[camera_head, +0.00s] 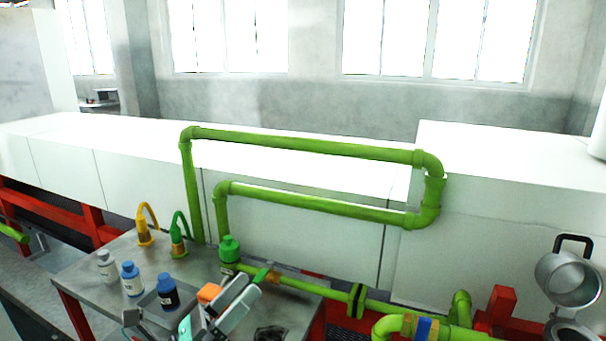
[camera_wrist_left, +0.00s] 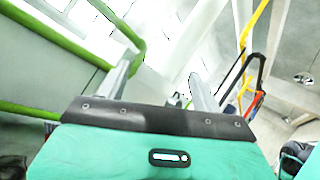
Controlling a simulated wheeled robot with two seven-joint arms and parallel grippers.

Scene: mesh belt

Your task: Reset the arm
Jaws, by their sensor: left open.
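My left gripper (camera_head: 250,287) is over the metal table (camera_head: 205,262) at the lower middle of the head view, its grey fingers pointing up and to the right. In the left wrist view the two fingers (camera_wrist_left: 163,68) stand apart with nothing held between them. The teal body of the gripper fills the bottom of that view. My right gripper is not in view.
A white bottle (camera_head: 107,267), a blue bottle (camera_head: 132,280) and a dark blue bottle (camera_head: 168,292) stand on the table. A green bottle (camera_head: 229,250) is behind my gripper. Green pipes (camera_head: 300,145) rise behind; a silver vessel (camera_head: 566,275) is at right.

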